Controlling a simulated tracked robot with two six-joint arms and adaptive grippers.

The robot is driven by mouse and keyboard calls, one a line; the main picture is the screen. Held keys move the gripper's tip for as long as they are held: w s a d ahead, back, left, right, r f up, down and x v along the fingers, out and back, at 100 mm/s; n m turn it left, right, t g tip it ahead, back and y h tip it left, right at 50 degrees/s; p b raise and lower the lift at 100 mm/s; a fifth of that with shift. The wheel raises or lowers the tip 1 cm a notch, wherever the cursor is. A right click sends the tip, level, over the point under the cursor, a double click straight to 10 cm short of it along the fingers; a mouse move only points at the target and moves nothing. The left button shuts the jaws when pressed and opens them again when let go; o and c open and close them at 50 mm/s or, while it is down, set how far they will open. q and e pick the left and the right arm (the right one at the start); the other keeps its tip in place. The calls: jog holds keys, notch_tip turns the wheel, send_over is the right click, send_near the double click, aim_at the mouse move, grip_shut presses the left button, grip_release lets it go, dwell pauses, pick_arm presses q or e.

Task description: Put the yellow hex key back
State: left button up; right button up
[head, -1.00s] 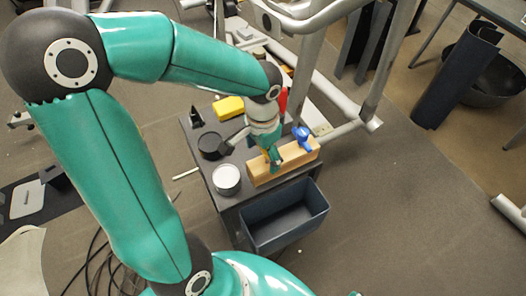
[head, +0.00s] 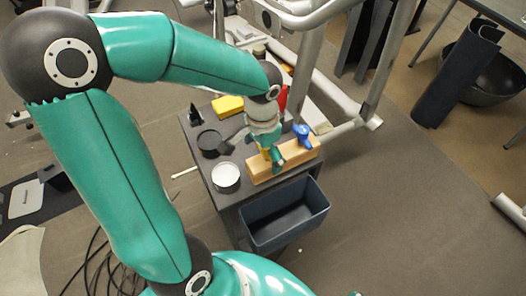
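My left gripper (head: 274,157) points down just over the wooden block (head: 292,165), which lies on the small dark table. A small yellow bit shows by its fingers and may be the yellow hex key (head: 266,154); most of it is hidden by the gripper. I cannot tell whether the fingers are closed on it or whether it sits in the block. A blue piece (head: 302,133) stands at the right end of the block. My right gripper is not in view.
The dark table (head: 208,171) also holds a yellow block (head: 228,106), a black round container (head: 209,141), a white-topped tin (head: 226,177) and a black pointed object (head: 196,116). An empty dark bin (head: 285,218) is at its front. Grey machine tubes (head: 309,75) rise close behind.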

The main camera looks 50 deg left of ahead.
pick_arm(q)
jog(key=shift+r, duration=0.1)
notch_tip(320, 180, up, 12)
jog(key=shift+f, duration=0.15)
dwell(0.5)
dwell(0.3)
